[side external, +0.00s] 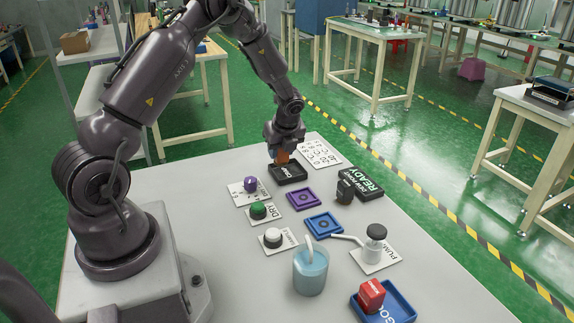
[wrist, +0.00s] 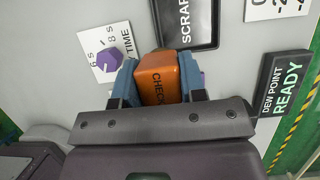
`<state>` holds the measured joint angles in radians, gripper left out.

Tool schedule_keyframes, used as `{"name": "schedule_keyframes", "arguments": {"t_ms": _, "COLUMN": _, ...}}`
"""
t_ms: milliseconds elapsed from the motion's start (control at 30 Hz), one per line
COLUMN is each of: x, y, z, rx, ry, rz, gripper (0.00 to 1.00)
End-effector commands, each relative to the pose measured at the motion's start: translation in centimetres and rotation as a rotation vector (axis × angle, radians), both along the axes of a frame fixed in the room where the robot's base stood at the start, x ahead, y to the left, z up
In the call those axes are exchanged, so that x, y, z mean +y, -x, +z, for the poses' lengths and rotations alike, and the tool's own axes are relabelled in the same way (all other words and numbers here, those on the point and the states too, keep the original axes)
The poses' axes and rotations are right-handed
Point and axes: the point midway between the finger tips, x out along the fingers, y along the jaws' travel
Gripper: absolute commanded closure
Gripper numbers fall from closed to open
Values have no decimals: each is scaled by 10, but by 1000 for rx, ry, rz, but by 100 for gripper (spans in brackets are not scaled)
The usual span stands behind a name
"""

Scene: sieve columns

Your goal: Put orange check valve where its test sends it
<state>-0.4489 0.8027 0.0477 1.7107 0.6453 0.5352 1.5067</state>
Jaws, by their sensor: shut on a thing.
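The orange check valve (wrist: 158,82), with CHECK lettering on its side, is between the blue fingers of my gripper (wrist: 160,72) in the wrist view. My gripper (side external: 284,146) is shut on it in the side view, where only a small part of the orange valve (side external: 282,157) shows under the fingers. The valve appears at the back edge of the black SCRAP tray (side external: 288,174); I cannot tell whether it touches the tray. In the wrist view the SCRAP tray (wrist: 187,45) lies just beyond the valve, and its visible part is empty.
A purple TIME knob (side external: 250,184), green DRY button (side external: 258,210) and white button (side external: 272,237) stand left. Purple (side external: 303,198) and blue (side external: 324,225) trays lie mid-table. The READY display (side external: 366,187), pump (side external: 375,245), beaker (side external: 310,272) and red block (side external: 371,295) in a blue tray (side external: 402,305) stand around.

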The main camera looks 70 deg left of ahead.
Motion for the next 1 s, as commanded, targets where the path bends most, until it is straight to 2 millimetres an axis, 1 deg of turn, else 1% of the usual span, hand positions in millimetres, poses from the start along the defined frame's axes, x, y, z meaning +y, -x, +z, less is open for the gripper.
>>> {"name": "schedule_keyframes", "arguments": {"t_ms": 33, "x": 5, "y": -6, "z": -10, "rx": 1, "ry": 0, "rz": 0, "gripper": 92}}
{"name": "schedule_keyframes", "arguments": {"t_ms": 100, "x": 10, "y": -13, "z": -20, "rx": 0, "ry": 0, "rz": 1, "gripper": 92}}
{"name": "schedule_keyframes", "arguments": {"t_ms": 200, "x": 14, "y": -20, "z": -28, "rx": 0, "ry": -1, "rz": 1, "gripper": 92}}
{"name": "schedule_keyframes", "arguments": {"t_ms": 367, "x": 19, "y": -27, "z": -39, "rx": -1, "ry": 0, "rz": 2, "gripper": 92}}
{"name": "schedule_keyframes", "arguments": {"t_ms": 500, "x": 19, "y": -26, "z": -60, "rx": 1, "ry": -1, "rz": 0, "gripper": 92}}
{"name": "schedule_keyframes", "arguments": {"t_ms": 567, "x": 19, "y": -26, "z": -66, "rx": 1, "ry": -1, "rz": 1, "gripper": 92}}
{"name": "schedule_keyframes", "arguments": {"t_ms": 967, "x": 18, "y": -27, "z": -71, "rx": -1, "ry": -1, "rz": 1, "gripper": 92}}
{"name": "schedule_keyframes", "arguments": {"t_ms": 1000, "x": 18, "y": -27, "z": -72, "rx": -1, "ry": -1, "rz": 1, "gripper": 60}}
